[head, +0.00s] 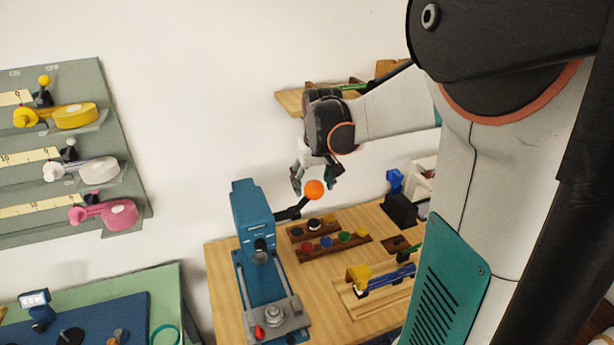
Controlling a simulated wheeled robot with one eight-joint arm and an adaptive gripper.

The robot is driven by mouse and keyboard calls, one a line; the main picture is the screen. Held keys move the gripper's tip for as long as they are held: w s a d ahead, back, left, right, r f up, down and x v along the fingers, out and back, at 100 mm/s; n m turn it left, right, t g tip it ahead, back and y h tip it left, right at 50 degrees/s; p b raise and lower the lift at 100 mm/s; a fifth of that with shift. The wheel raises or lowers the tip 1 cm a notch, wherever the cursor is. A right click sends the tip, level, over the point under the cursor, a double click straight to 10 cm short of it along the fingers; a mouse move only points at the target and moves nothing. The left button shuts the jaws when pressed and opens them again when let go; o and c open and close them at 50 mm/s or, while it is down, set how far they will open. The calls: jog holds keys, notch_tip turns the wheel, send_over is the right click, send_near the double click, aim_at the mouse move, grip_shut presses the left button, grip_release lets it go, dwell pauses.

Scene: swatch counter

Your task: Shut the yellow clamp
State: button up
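On the grey-green wall panel at the left, a yellow clamp-like fitting (74,116) has a rounded arm, with a small yellow ball on a dark post above it. Another yellow piece (358,274) stands on a wooden board on the table, beside blue bars. I cannot tell for sure which is the yellow clamp, or whether either is open or shut. My gripper (314,180) is open, its fingers pointing down and spread. An orange ball knob (314,189) on the blue press's lever shows between the fingertips; contact cannot be told. My gripper is well right of the panel.
The blue press (252,215) stands on the wooden table (222,275). White (98,170) and pink (118,213) fittings sit lower on the panel (125,150). A rack of coloured knobs (334,243) lies right of the press. A shelf (290,99) is behind my gripper.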

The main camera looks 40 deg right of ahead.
jog(key=shift+w+a+r+t, duration=0.3)
jog(key=shift+w+a+r, duration=0.55)
jog(key=shift+w+a, duration=0.1)
